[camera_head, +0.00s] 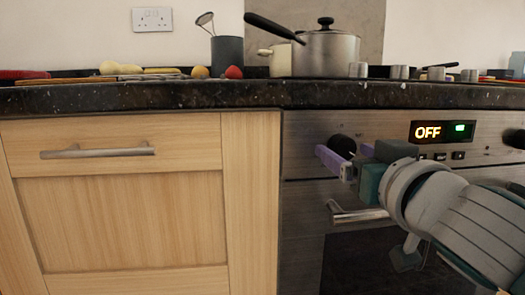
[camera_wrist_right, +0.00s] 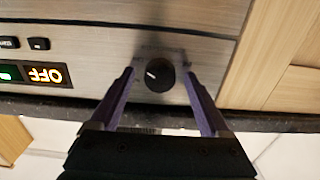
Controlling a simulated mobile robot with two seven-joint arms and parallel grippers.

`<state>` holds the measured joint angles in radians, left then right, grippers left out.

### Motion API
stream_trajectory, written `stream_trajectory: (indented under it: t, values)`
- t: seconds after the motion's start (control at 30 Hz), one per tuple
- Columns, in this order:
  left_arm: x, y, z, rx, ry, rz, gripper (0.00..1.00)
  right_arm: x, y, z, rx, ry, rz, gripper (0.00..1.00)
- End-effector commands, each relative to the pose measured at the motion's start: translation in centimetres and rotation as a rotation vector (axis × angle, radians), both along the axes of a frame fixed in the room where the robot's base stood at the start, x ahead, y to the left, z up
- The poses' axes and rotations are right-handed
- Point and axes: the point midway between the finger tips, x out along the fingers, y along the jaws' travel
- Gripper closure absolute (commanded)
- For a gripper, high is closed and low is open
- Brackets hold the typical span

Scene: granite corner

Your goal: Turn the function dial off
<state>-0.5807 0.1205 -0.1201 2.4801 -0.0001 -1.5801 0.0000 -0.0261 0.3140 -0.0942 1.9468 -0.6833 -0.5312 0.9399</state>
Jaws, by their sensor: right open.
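The black round dial (camera_head: 342,146) sits on the left part of the steel oven's control panel in the head view. In the right wrist view the dial (camera_wrist_right: 160,76) shows a short white pointer mark. My right gripper (camera_head: 344,154) has purple fingers spread at the dial. In the wrist view one finger of the gripper (camera_wrist_right: 158,80) is on each side of the dial, with gaps visible between them. Depth contact cannot be told. The display (camera_head: 440,131) glows OFF in orange beside a green patch. My left gripper is not in view.
Another black knob (camera_head: 514,138) is at the panel's right. The oven door handle (camera_head: 358,214) lies just below my gripper. A dark granite counter (camera_head: 150,96) juts above, holding a steel pot (camera_head: 326,54). A wooden drawer front (camera_head: 110,146) is at left.

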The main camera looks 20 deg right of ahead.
Motion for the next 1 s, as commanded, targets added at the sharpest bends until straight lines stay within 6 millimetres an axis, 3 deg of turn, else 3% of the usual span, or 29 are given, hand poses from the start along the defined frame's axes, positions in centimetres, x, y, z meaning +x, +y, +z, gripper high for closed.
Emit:
stream_trajectory:
  t: [0.07, 0.13, 0.77, 1.0]
  values:
    - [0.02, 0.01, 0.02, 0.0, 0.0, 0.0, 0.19, -0.02, 0.01, -0.01, 0.0, 0.0, 0.0, 0.2]
    - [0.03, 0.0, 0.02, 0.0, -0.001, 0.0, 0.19, -0.03, 0.02, -0.01, 0.0, 0.0, 0.0, 0.27]
    - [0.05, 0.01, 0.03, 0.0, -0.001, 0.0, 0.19, -0.04, 0.03, -0.02, 0.0, 0.0, 0.001, 0.97]
    - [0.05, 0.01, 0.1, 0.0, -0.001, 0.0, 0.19, -0.05, 0.04, 0.01, -0.009, 0.002, 0.001, 1.0]
